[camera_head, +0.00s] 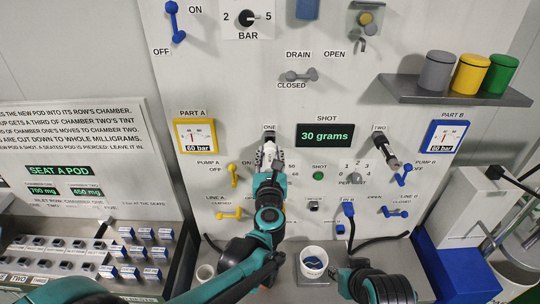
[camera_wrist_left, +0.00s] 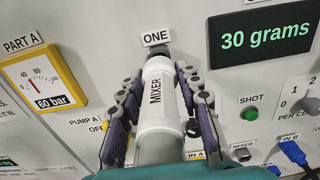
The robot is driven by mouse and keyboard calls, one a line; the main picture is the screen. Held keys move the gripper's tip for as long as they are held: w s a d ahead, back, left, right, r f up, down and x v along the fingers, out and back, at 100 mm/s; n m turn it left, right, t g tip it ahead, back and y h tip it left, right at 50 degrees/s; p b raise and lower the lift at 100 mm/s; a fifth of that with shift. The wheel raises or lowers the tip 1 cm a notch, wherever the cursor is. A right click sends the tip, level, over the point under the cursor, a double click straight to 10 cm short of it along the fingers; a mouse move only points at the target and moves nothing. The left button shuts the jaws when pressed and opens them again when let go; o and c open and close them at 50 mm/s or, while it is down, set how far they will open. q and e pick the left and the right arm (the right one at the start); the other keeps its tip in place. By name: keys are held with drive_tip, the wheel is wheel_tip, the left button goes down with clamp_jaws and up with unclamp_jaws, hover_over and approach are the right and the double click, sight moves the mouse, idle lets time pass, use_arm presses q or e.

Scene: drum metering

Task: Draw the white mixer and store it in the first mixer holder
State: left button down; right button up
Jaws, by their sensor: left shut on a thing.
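The white mixer (camera_wrist_left: 158,95) is a pale tube marked MIXER. My left gripper (camera_head: 268,157) is shut around it, with one padded finger on each side in the left wrist view (camera_wrist_left: 158,105). The mixer's far end is at the dark fitting (camera_wrist_left: 155,50) under the label ONE (camera_wrist_left: 156,37). I cannot tell whether it is seated there. The TWO position (camera_head: 384,150), to the right on the panel, has a dark cylinder pointing down and outward. Part of my right arm shows at the bottom of the head view; its fingers cannot be made out.
A white cup (camera_head: 314,261) stands on a ledge below the panel. The 30 grams display (camera_head: 325,135) and the green SHOT button (camera_head: 319,173) are right of the mixer. The yellow pump A lever (camera_head: 233,172) is close on the left. A shelf (camera_head: 445,95) holds coloured canisters.

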sight(270, 147)
use_arm(q)
drive_tip(key=shift+w+b, duration=0.4)
drive_tip(key=shift+w, duration=1.55)
drive_tip(key=c, duration=1)
unclamp_jaws()
drive_tip(key=s, duration=1.2)
